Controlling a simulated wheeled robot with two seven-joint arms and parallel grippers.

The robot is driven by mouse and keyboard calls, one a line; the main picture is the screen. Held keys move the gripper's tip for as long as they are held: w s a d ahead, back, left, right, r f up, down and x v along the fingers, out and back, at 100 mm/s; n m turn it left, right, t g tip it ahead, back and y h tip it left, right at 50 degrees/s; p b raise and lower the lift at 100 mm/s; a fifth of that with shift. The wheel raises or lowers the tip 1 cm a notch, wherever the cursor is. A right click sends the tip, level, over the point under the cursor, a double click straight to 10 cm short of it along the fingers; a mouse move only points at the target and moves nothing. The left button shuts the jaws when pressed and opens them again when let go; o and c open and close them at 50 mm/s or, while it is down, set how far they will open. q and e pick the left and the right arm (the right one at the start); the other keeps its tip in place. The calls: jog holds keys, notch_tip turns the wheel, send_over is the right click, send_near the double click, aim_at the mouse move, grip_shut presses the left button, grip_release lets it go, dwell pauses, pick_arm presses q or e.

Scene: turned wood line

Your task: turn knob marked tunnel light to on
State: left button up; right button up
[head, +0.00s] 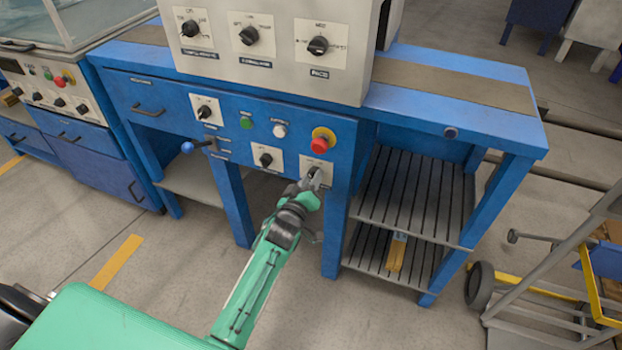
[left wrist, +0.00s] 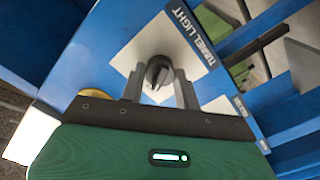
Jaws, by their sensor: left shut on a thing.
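The tunnel light knob (left wrist: 158,72) is a dark round knob on a white plate (left wrist: 150,42) lettered "TUNNEL LIGHT" in the left wrist view. In the head view the plate (head: 318,164) is at the lower right of the blue panel, and my gripper partly covers it. My left gripper (left wrist: 158,86) is shut on the knob, with one finger on each side. In the head view the left gripper (head: 312,182) reaches the panel from below. The knob's pointer and the position marks cannot be read. My right gripper is not in view.
A red emergency button (head: 320,144) sits just above the plate. Another knob (head: 265,159) is to its left, and a blue-balled lever (head: 188,147) is farther left. A grey control box (head: 275,75) stands above. Slatted shelves (head: 415,195) are at the right.

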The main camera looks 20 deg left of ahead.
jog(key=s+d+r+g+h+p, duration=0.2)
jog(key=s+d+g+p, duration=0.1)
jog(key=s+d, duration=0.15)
pick_arm(q)
jog(key=shift+m+p, duration=0.85)
jog(key=shift+m, duration=4.75)
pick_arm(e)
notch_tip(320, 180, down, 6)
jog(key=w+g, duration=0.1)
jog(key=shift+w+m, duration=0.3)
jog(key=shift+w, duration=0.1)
pick_arm(q)
jog(key=o, duration=1)
jog(key=shift+s, duration=0.1)
jog(key=s, duration=0.9)
jog(key=s+p, duration=0.1)
jog(key=s, duration=0.3)
jog(key=shift+s+a, duration=0.25)
jog(key=shift+s, duration=0.05)
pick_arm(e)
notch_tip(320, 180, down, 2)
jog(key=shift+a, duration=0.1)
